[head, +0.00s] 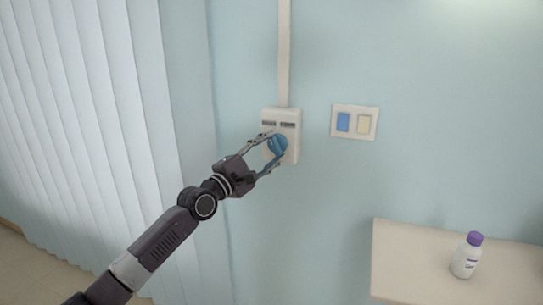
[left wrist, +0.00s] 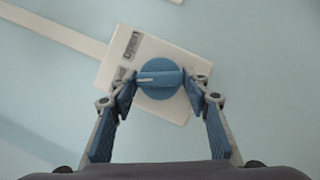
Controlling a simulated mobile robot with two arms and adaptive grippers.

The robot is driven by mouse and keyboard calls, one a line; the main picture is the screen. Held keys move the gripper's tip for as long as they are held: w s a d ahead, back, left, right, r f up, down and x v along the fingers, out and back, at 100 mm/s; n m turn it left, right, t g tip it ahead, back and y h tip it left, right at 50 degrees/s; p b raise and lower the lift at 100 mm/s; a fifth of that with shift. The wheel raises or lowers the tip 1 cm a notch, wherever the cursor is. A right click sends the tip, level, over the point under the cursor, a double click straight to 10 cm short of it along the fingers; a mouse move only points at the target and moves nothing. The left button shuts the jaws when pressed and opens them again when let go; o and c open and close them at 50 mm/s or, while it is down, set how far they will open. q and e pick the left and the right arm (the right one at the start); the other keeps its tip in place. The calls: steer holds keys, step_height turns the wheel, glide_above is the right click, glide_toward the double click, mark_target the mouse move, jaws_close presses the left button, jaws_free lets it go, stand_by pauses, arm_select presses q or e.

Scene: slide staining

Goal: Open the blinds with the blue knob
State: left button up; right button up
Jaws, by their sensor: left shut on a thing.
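The blue knob (head: 278,144) sits on a white control box (head: 292,113) on the wall. It also shows in the left wrist view (left wrist: 160,83), round with a raised grip bar that carries a pale mark. My left gripper (head: 274,146) is shut on the knob, with one blue-padded finger at each end of the bar in the left wrist view (left wrist: 158,88). The vertical blinds (head: 90,120) hang at the left in the head view, their pale slats side by side as a closed surface. My right gripper is not in view.
A wall plate (head: 355,135) with one blue and one cream switch is right of the box. A white conduit (head: 284,50) runs up from the box. A shelf (head: 400,260) at lower right bears a white bottle with a purple cap (head: 466,258).

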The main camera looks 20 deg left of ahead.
arm_select(q)
steer(key=shift+r+m+g, duration=0.15)
steer(key=shift+m+g, duration=0.35)
steer(key=shift+m, duration=0.6)
steer(key=m+p, duration=0.1)
steer(key=m+g+p, duration=0.1)
steer(key=shift+r+m, duration=0.2)
steer(key=shift+m, duration=0.1)
steer(key=m+g+y+p, duration=0.1)
steer(key=m+p, duration=0.1)
steer(key=p, duration=0.2)
steer(key=m+y+p, duration=0.1)
steer(key=m+p, duration=0.2)
steer(key=p, duration=0.1)
steer(key=m+g+p, duration=0.1)
steer(key=m+p, duration=0.2)
steer(key=p, duration=0.1)
steer(key=shift+d+r+g+y+p, duration=0.1)
steer(key=shift+r+g+y+p, duration=0.2)
steer(key=shift+y+p, duration=0.1)
steer(key=shift+f+m+y+p, duration=0.1)
steer(key=shift+m+y+p, duration=0.2)
steer(key=shift+m+p, duration=0.5)
steer(key=shift+f+m+y+p, duration=0.1)
steer(key=shift+m+y+p, duration=0.2)
steer(key=shift+p, duration=0.3)
steer(key=o, duration=1.2)
steer(key=shift+c, duration=0.2)
steer(key=shift+s, duration=0.15)
